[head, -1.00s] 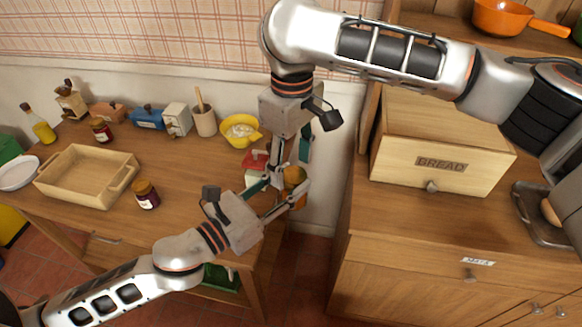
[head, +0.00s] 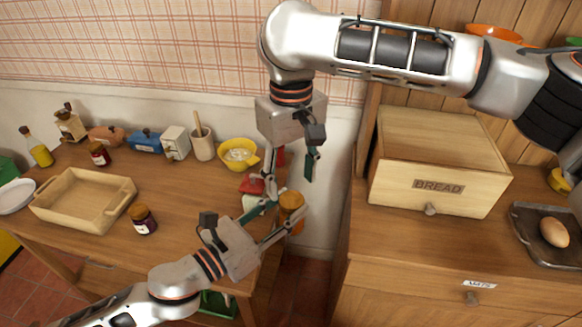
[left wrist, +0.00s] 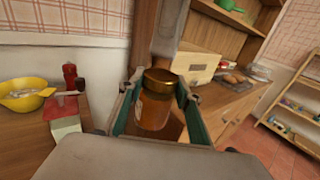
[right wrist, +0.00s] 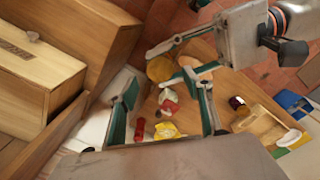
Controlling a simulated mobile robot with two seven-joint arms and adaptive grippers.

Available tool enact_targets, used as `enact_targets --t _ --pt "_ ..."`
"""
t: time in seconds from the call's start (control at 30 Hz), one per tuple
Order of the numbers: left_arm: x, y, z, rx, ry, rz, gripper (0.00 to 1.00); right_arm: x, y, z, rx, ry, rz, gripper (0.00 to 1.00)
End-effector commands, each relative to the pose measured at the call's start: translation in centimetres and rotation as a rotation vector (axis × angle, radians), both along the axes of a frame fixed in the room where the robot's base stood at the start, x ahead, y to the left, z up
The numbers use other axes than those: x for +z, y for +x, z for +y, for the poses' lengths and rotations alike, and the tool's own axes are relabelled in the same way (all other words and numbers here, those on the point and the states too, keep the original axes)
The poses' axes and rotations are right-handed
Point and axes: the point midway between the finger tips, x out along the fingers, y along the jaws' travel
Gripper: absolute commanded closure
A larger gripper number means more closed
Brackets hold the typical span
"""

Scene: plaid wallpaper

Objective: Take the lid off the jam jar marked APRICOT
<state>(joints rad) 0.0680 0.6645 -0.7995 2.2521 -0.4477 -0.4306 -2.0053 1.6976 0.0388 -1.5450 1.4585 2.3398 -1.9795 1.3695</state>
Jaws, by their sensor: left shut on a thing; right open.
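An orange jam jar (left wrist: 152,112) with a gold lid (left wrist: 160,76) is upright between the fingers of my left gripper (left wrist: 163,110), which is shut on its body. In the head view the jar (head: 291,205) is at the table's right end; no marking on it is readable. The lid sits on the jar. My right gripper (head: 291,180) is open, pointing down above and near the lid; nothing is between its fingers. In the right wrist view the lid (right wrist: 160,68) lies beyond the open fingertips.
Another dark jar (head: 143,219) and a red jar (head: 99,154) stand by a wooden tray (head: 84,232). A yellow bowl (head: 239,166) and a red-and-white item (head: 252,185) are close to the grippers. The bread box (head: 438,150) is on the right counter.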

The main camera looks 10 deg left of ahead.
Motion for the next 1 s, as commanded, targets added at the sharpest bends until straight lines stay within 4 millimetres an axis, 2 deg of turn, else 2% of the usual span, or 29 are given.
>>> enact_targets --t 0.1,0.3,0.7,0.87,1.0 --pt "0.1 0.0 0.0 0.0 -0.001 -0.002 1.0 -2.0 -0.1 0.0 0.001 0.001 0.003 0.5" --pt "0.1 0.0 0.0 0.0 -0.001 -0.002 1.0 -4.1 0.0 0.0 0.0 0.001 0.002 0.5" --pt "0.1 0.0 0.0 0.0 -0.001 -0.002 1.0 -4.7 0.0 0.0 0.001 0.001 -0.001 0.5" --pt "0.1 0.0 0.0 0.0 -0.001 -0.002 1.0 -4.7 0.0 0.0 0.001 0.001 -0.001 0.9" --pt "0.1 0.0 0.0 0.0 -0.001 -0.002 1.0 -4.7 0.0 0.0 0.001 0.0 -0.001 0.9"
